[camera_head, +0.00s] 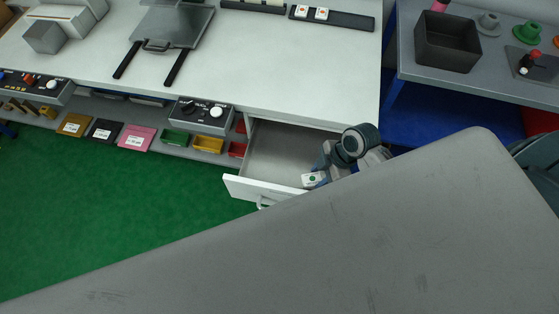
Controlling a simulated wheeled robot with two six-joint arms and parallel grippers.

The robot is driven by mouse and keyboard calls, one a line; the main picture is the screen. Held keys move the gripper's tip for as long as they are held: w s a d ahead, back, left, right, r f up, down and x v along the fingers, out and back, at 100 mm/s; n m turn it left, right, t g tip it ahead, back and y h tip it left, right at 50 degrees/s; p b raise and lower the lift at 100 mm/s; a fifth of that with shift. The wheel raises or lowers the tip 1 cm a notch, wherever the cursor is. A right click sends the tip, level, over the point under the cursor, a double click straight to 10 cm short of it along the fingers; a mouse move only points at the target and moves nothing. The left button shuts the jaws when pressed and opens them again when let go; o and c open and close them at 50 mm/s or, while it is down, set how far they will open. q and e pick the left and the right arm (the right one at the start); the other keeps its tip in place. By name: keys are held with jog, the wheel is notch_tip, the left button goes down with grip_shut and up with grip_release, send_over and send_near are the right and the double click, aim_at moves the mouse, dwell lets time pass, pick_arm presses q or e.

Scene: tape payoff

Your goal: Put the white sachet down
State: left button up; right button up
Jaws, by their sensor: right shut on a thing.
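The white sachet (312,180) with a small green mark is at the tip of my right gripper (318,175), which is shut on it. The gripper is over the right front part of an open drawer (262,150). I cannot tell whether the sachet touches the drawer floor. My right arm and a large grey surface in front hide part of the drawer's right side. My left gripper does not show.
The drawer juts out from under the white bench (270,60). A control box (203,113) sits at the bench's front edge. Coloured bins (208,144) stand on a low shelf. At right, a grey table carries a dark open box (447,42).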

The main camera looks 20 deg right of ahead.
jog(key=p, duration=0.3)
send_over(271, 175)
jog(key=d, duration=0.2)
jog(key=shift+s+a+f, duration=0.1)
jog(key=shift+s+f, duration=0.15)
jog(key=shift+f, duration=0.25)
jog(key=shift+w+a, duration=0.15)
jog(key=shift+a, duration=0.05)
notch_tip(271, 175, down, 3)
jog(key=shift+r+p, duration=0.1)
jog(key=shift+p, duration=0.4)
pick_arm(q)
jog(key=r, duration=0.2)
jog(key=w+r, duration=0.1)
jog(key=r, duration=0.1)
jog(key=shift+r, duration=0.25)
pick_arm(e)
jog(key=shift+f, duration=0.5)
jog(key=shift+f, duration=0.1)
jog(key=o, duration=1)
jog(key=shift+c, duration=0.2)
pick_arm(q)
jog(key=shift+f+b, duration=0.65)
pick_arm(e)
jog(key=w+v, duration=0.1)
jog(key=v, duration=1.1)
jog(key=shift+s, duration=0.45)
